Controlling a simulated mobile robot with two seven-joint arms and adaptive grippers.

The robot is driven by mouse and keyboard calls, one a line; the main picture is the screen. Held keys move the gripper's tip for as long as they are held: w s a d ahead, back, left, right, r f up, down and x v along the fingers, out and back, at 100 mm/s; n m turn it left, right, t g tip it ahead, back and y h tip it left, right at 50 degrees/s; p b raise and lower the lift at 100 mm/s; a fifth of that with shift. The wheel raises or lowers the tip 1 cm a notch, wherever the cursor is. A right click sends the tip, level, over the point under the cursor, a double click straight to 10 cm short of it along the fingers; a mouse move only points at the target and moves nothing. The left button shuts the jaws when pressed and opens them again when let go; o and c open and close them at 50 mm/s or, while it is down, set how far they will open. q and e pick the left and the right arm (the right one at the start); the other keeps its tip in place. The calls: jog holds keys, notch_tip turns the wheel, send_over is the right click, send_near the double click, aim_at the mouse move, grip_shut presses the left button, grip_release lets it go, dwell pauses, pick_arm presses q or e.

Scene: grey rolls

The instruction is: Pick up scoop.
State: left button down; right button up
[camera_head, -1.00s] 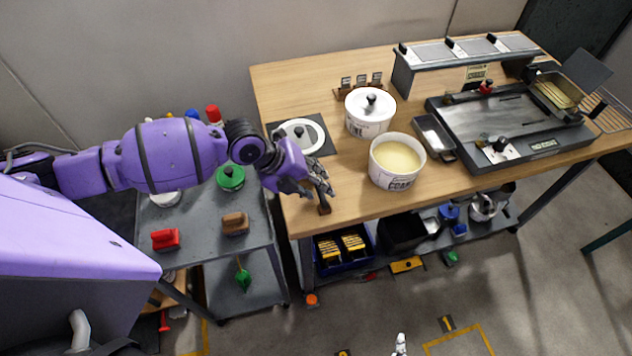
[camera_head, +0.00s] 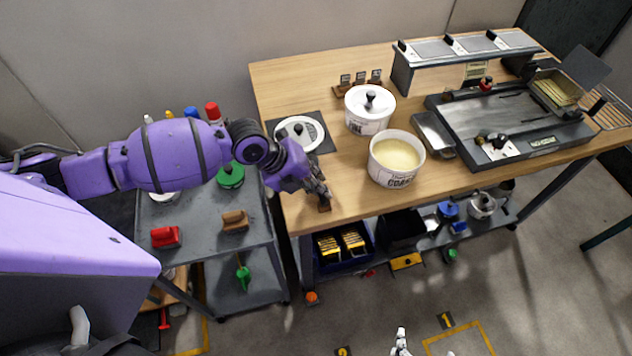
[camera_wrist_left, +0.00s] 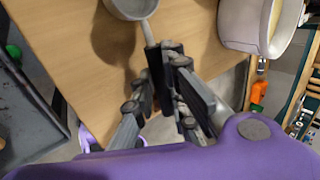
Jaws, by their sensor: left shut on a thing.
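The scoop (camera_wrist_left: 147,30) shows in the left wrist view as a grey round bowl, cut off at the top edge, with a thin shank and a dark handle running down between my fingers. My left gripper (camera_wrist_left: 164,62) is shut on that handle. In the head view my left gripper (camera_head: 320,190) is low over the table's front left edge. A small dark brown piece (camera_head: 324,206) shows at its fingertips; I cannot tell whether it belongs to the scoop. The scoop's bowl is hidden there.
An open white tub (camera_head: 393,178) of pale batter stands right of my gripper. A lidded white tub (camera_head: 369,127) and a round white lid (camera_head: 299,133) are behind. A griddle (camera_head: 507,128) fills the table's right. A grey cart (camera_head: 190,225) is at left.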

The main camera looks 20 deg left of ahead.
pick_arm(q)
jog(key=shift+r, duration=0.3)
notch_tip(320, 180, up, 2)
jog(key=shift+r, duration=0.1)
jog(key=s+d+r, duration=0.4)
jog(key=s+r, duration=0.6)
jog(key=s, duration=0.3)
jog(key=shift+s+d, duration=0.15)
jog(key=shift+d, duration=0.05)
jog(key=shift+r, duration=0.1)
